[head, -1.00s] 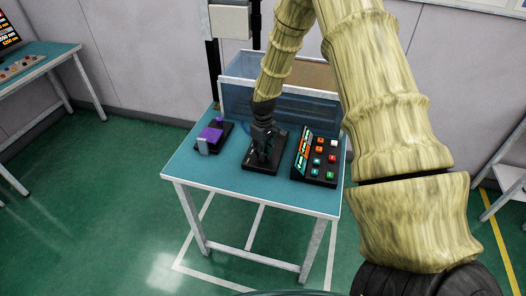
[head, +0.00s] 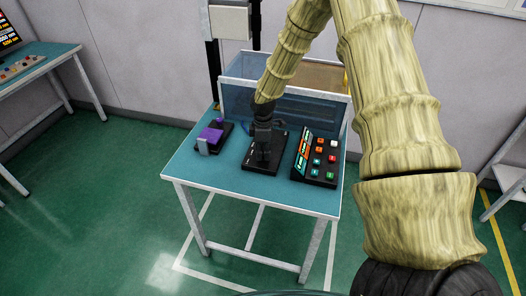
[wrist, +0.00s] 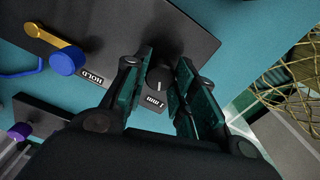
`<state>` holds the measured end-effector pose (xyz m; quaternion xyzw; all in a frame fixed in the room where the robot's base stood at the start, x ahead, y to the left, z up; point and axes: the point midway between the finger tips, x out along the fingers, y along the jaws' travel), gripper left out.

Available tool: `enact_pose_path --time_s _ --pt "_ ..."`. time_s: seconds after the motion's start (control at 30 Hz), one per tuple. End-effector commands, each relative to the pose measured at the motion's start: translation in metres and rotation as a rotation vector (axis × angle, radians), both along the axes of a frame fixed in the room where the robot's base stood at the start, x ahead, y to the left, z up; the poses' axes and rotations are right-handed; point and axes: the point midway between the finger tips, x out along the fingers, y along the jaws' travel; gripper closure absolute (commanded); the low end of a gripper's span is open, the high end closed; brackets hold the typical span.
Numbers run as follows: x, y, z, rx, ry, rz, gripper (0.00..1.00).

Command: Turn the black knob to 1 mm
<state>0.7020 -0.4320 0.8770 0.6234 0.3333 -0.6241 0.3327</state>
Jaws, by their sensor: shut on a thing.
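The black knob (wrist: 158,76) sits on a flat black panel (wrist: 110,30), with one finger of my gripper (wrist: 160,68) on each side of it. The fingers are shut on the knob. A short pale mark on the knob points roughly toward the "1 mm" label (wrist: 153,102). A "HOLD" label (wrist: 92,77) lies to the left. In the head view, my gripper (head: 264,148) comes down on the panel (head: 259,164) in the middle of the table, and hides the knob.
A button box (head: 316,160) stands right of the panel and a purple device (head: 211,135) left of it, all on the teal table (head: 205,170). A blue-sided bin (head: 300,115) stands behind. In the wrist view, a blue knob with a gold lever (wrist: 50,36) is near.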

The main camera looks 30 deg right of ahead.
Motion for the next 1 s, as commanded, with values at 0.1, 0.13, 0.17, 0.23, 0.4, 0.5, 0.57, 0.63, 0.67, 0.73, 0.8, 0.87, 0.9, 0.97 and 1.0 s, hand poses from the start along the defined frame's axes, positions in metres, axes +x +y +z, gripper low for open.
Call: enact_pose_path --time_s 0.1,0.13,0.17,0.23,0.4,0.5,0.57,0.63,0.67,0.73,0.8,0.87,0.9,0.97,1.0 --pt "0.0011 -0.0012 0.0013 -0.001 -0.002 0.034 0.97" --pt "0.0011 -0.0012 0.0012 -0.001 -0.002 0.041 0.97" --pt "0.0012 -0.0013 0.0013 -0.002 -0.003 0.047 0.97" --pt "0.0012 -0.0012 0.0013 -0.001 -0.003 0.058 0.97" --pt "0.0015 -0.0012 0.0013 -0.001 -0.003 0.069 0.97" --pt "0.0015 -0.0012 0.0013 -0.001 -0.003 0.070 0.97" --pt "0.0016 -0.0013 0.0014 -0.001 -0.003 0.069 0.97" --pt "0.0016 -0.0013 0.0014 -0.002 -0.003 0.069 0.97" --pt "0.0016 -0.0013 0.0014 -0.002 -0.003 0.069 0.97" --pt "0.0016 -0.0013 0.0014 -0.002 -0.003 0.069 0.66" --pt "0.0016 -0.0013 0.0015 -0.002 -0.003 0.069 0.54" --pt "0.0017 -0.0014 0.0015 -0.002 -0.003 0.069 0.54" --pt "0.0017 -0.0014 0.0019 -0.001 -0.004 0.069 0.53" --pt "0.0018 -0.0013 0.0033 -0.001 -0.004 0.069 0.51" --pt "0.0017 -0.0011 0.0050 -0.001 -0.004 0.069 0.51"
